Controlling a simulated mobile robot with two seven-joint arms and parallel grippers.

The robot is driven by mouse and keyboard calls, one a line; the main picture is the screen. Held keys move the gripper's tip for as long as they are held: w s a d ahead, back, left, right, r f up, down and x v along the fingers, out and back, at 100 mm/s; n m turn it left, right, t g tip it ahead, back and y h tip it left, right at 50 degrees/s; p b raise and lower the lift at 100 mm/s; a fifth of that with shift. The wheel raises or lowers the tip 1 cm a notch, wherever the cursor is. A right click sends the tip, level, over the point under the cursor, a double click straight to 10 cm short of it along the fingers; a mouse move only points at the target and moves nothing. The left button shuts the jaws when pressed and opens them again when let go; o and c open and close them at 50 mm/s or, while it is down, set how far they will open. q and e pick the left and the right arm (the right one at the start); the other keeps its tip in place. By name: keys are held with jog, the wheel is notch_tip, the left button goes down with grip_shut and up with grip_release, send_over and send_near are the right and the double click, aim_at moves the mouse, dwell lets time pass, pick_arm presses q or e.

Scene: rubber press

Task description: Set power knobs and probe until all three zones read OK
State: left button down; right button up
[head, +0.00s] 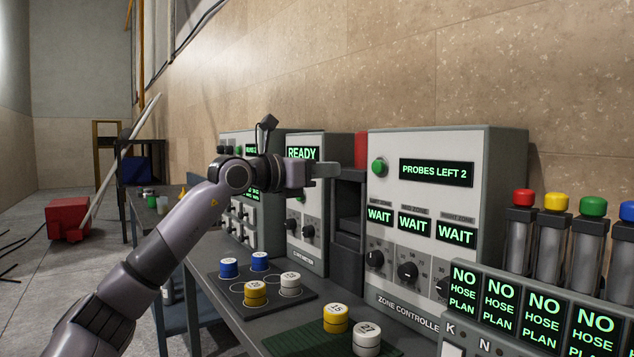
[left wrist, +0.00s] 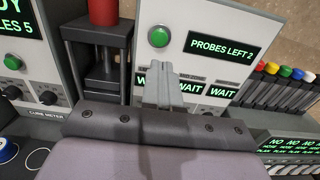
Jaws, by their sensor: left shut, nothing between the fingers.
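The zone controller (head: 475,150) is a pale box with a green button (head: 379,167) and a display reading "PROBES LEFT 2" (head: 436,172). Its three zone displays (head: 414,224) each read WAIT. Below them are black power knobs (head: 407,271); the right one is partly cut off by the hose panel. My left gripper (head: 335,170) is shut and empty, left of the green button in the head view. In the left wrist view its closed fingers (left wrist: 160,75) point up just below the green button (left wrist: 158,37) and cover part of the zone displays. I cannot tell whether they touch the panel. My right gripper is not in view.
A press with a red top (head: 361,150) stands left of the controller, beside the cure meter reading READY (head: 302,153). Weights lie on a dark mat (head: 238,297) and a green mat (head: 300,345) in front. Capped tubes (head: 553,240) and a NO HOSE PLAN panel (head: 630,290) stand at right.

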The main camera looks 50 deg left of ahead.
pick_arm(q)
jog(key=shift+s+a+b, duration=0.1)
jog(key=shift+s+b, duration=0.3)
jog(key=shift+s, duration=0.55)
